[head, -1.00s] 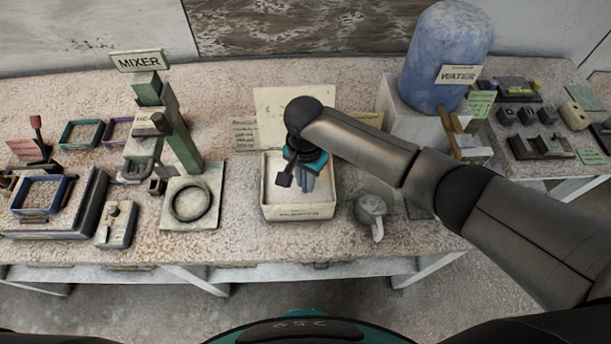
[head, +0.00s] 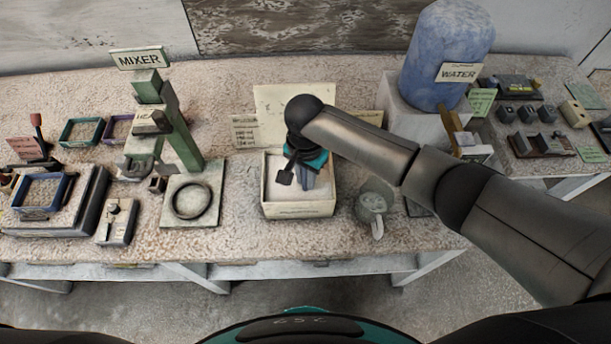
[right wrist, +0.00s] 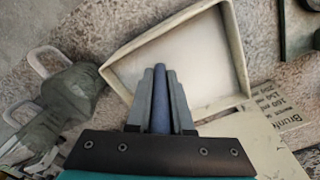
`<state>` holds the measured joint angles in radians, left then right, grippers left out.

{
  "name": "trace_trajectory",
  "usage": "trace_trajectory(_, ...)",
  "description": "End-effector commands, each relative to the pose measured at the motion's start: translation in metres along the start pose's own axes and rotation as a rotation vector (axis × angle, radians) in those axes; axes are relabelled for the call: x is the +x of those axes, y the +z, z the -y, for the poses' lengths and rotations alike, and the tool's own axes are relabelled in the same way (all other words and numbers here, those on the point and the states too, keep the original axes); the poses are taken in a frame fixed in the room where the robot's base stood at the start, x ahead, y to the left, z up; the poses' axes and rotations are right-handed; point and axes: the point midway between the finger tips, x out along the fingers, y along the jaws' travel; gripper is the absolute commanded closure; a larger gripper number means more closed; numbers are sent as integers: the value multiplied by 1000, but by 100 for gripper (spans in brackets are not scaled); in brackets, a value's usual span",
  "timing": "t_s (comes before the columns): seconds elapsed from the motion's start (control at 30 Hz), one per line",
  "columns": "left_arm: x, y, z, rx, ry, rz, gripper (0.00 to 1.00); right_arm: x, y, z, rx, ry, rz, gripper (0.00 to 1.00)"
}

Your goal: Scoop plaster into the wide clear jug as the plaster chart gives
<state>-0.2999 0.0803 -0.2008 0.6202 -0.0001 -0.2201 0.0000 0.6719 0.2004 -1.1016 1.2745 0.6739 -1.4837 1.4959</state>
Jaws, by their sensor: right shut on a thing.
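My right gripper (head: 308,183) is over the plaster box (head: 298,211), a pale open box with white plaster inside. It is shut on a blue rod-like handle, likely the scoop's (right wrist: 160,92), which shows between the fingers in the right wrist view. The handle's lower end is hard to make out. The clear jug (head: 374,203) stands just right of the box, its handle toward me; it also shows at the left of the right wrist view (right wrist: 73,88). My left gripper is not in view.
The green mixer (head: 182,139) and its plate with a ring (head: 190,202) stand left of the box. A blue water tank (head: 440,60) stands at the back right. Frames and tools lie at the far left, small blocks at the far right. Bare bench lies between mixer plate and box.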

Motion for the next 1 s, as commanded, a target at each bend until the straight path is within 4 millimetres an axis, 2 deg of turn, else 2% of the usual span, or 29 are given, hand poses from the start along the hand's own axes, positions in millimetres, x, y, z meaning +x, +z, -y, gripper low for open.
trace_trajectory(0.1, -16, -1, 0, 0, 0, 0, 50, -14, 0, 0, 1, -1, 0, 100)
trace_trajectory(0.6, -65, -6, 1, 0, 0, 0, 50, -56, 0, 1, 0, -2, 0, 100)
trace_trajectory(0.83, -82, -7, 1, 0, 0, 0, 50, -79, 0, 1, 0, -3, 1, 100)
trace_trajectory(1.0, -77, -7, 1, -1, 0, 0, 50, -91, -1, 1, -1, -3, 0, 100)
